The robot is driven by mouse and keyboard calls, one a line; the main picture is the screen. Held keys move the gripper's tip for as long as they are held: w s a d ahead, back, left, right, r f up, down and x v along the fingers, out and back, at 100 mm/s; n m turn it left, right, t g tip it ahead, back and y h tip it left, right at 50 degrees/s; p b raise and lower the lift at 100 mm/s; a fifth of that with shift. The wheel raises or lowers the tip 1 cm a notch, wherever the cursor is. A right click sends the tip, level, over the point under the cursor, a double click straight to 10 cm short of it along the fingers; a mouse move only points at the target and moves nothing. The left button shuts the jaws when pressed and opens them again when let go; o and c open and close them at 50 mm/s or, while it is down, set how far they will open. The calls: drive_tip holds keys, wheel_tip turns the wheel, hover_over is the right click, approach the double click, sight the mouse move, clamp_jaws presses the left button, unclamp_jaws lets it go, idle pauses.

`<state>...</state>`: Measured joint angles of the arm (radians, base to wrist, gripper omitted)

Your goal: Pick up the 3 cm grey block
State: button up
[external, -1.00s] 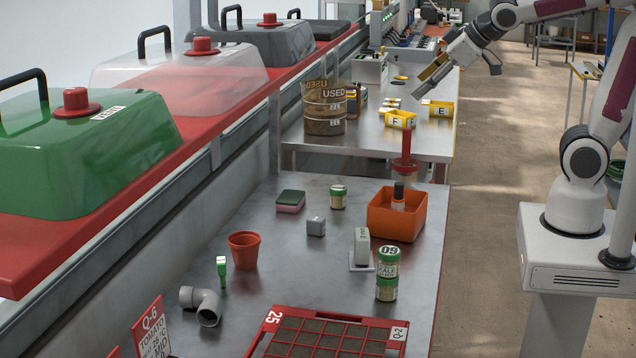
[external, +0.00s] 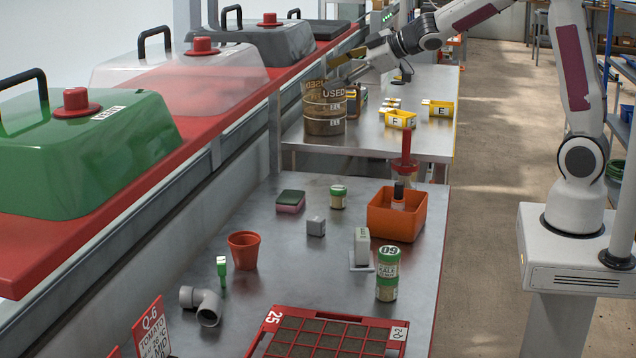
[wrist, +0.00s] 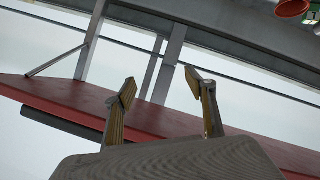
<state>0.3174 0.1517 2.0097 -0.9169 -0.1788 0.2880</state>
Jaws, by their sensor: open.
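The small grey block (external: 316,226) sits on the near metal table in the external view, between the sponge and the white-grey upright piece. Nothing touches it. My gripper (external: 345,72) is high up at the back, near the top of the round "USED" container, far behind and above the block. In the wrist view my gripper (wrist: 165,92) shows two yellowish fingers spread apart with nothing between them. The block does not show in the wrist view.
Around the block stand a sponge (external: 290,201), a small jar (external: 338,197), a terracotta pot (external: 243,250), an orange bin (external: 372,221) and a kale tin (external: 387,280). A red seed tray (external: 277,318) lies at the front. The "USED" container (external: 325,118) stands on the far table.

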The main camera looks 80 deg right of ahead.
drive_tip(key=w+f+n+y, duration=0.2)
drive_tip(key=w+f+y, duration=0.15)
drive_tip(key=f, duration=0.35)
drive_tip(key=w+f+n+y, duration=0.3)
drive_tip(key=w+f, duration=0.1)
drive_tip(key=f, duration=0.4)
drive_tip(key=s+f+g+y, duration=0.1)
drive_tip(key=s+f+y, duration=0.1)
drive_tip(key=f, duration=0.3)
drive_tip(key=s+a+f+n+g+y, duration=0.1)
drive_tip(key=s+f+g+y, duration=0.1)
drive_tip(key=f, duration=0.3)
drive_tip(key=s+a+f+n+g+y, duration=0.1)
drive_tip(key=s+f+g+y, duration=0.1)
drive_tip(key=s+f, duration=0.2)
drive_tip(key=shift+s+a+f+y, duration=0.1)
drive_tip(key=shift+s+f+y, duration=0.1)
drive_tip(key=shift+f, duration=0.35)
drive_tip(key=shift+s+a+f+y, duration=0.1)
drive_tip(key=shift+f+y, duration=0.05)
drive_tip(key=shift+f, duration=0.35)
drive_tip(key=shift+s+f, duration=0.45)
drive_tip(key=shift+s, duration=0.1)
drive_tip(key=shift+a, duration=0.1)
drive_tip(key=shift+x, duration=1.1)
